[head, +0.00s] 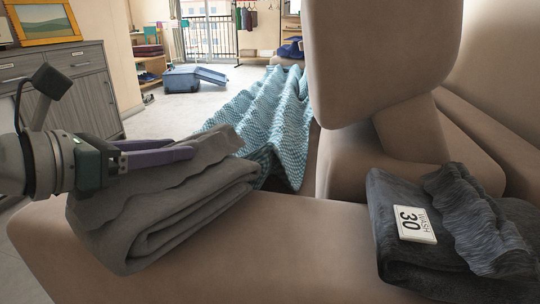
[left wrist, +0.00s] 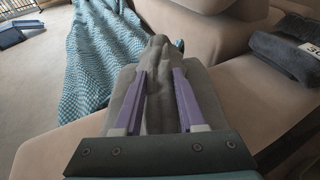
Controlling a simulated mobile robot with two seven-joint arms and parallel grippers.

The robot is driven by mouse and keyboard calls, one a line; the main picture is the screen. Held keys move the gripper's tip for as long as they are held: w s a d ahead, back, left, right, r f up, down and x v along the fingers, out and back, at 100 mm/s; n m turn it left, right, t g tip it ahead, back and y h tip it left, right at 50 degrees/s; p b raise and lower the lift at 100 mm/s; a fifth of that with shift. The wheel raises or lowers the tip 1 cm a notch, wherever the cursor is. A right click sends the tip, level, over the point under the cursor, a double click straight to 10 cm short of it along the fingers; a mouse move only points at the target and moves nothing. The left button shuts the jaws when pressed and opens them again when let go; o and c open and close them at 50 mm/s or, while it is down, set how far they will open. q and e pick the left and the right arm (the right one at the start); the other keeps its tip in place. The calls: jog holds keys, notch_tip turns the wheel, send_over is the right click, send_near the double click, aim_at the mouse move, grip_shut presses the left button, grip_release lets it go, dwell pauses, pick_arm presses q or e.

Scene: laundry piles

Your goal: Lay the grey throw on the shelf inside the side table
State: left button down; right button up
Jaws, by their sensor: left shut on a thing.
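The grey throw (head: 165,212) is a folded, layered bundle on the tan sofa's front edge at the lower left of the head view. My left gripper (head: 188,152) comes in from the left, its purple fingers at the throw's top layer. In the left wrist view the left gripper (left wrist: 160,76) has a raised ridge of the throw (left wrist: 157,55) pinched between its fingers. The throw appears to rest on the sofa still. I cannot make out the side table or its shelf in either view. My right gripper is out of view.
A dark folded towel with a "WASH 30" tag (head: 415,224) lies on the sofa (head: 290,255) at right. A teal knitted blanket (head: 270,120) drapes behind the throw. A grey wooden cabinet (head: 85,68) stands at left. A blue suitcase (head: 183,79) lies on open floor further back.

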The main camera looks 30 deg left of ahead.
pick_arm(q)
jog(key=shift+f, duration=0.9)
jog(key=shift+r, duration=0.1)
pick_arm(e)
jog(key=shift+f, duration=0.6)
pick_arm(q)
jog(key=shift+c, duration=2.4)
grip_release()
jog(key=shift+f, duration=0.2)
jog(key=shift+r, duration=0.1)
